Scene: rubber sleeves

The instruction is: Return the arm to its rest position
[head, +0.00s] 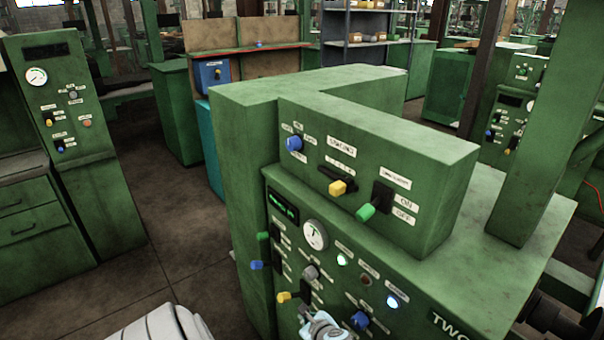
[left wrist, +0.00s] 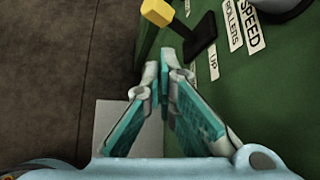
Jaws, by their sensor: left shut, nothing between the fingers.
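My left gripper (head: 325,325) shows in the head view at the bottom edge, close in front of the green control panel (head: 345,245). In the left wrist view the same gripper (left wrist: 164,62) has its two teal-padded fingers closed together, with nothing between them. A yellow-tipped lever (left wrist: 157,12) on a black base stands just beyond the fingertips, near labels reading UP, ROLLERS and SPEED. I cannot tell whether the fingertips touch the panel. A pale part of my arm shows at the bottom of the head view. My right gripper is not in view.
The panel carries a round gauge (head: 315,234), lit buttons and coloured levers. Its upper box has a blue knob (head: 294,144), a yellow lever (head: 340,187) and a green lever (head: 366,212). A green cabinet (head: 60,140) stands left; open floor (head: 170,230) lies between.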

